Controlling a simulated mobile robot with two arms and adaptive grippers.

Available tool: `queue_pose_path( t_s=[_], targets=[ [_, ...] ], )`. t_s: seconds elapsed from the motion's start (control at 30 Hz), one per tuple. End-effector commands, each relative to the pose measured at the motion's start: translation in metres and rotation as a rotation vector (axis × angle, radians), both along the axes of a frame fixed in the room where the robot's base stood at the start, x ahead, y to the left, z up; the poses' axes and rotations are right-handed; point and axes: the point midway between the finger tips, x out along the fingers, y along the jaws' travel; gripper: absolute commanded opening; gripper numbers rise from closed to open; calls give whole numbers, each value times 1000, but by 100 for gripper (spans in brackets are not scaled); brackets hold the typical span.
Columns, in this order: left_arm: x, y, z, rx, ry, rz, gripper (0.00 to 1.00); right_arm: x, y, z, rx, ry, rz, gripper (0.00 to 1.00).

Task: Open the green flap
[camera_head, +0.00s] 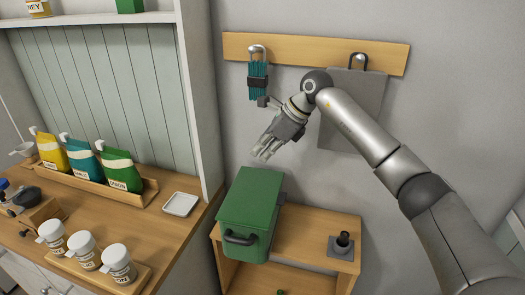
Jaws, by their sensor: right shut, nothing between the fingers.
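A green box (239,245) with a dark handle (240,239) on its front stands on a small wooden stand. Its green top flap (252,192) lies flat over it and looks closed. My right gripper (263,156) is shut and empty, pointing down in the air near the box's back edge. In the picture it shows just above the flap; I see no contact. My left gripper is out of view.
The wooden stand (307,238) also bears a small dark holder (341,246). A wooden rail (304,50) on the wall carries a teal bundle (258,82) and a grey sheet (350,108). Pouches, jars and a white dish (181,204) crowd the left counter.

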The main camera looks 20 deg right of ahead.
Motion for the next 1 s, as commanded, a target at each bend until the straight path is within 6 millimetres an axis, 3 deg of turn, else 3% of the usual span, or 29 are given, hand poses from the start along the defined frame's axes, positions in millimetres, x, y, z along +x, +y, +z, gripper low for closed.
queue_pose_path(
  t_s=[0.17, 0.4, 0.7, 1.0],
  targets=[
    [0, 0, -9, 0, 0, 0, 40, -1, -1, -12, -1, 1, 0, 0],
    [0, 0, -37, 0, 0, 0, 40, -6, -5, -49, -3, -1, -2, 0],
    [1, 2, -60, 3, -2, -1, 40, -42, -61, -19, -1, -2, -4, 0],
    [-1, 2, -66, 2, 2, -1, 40, -56, -80, -8, -1, -1, 0, 0]
  ],
)
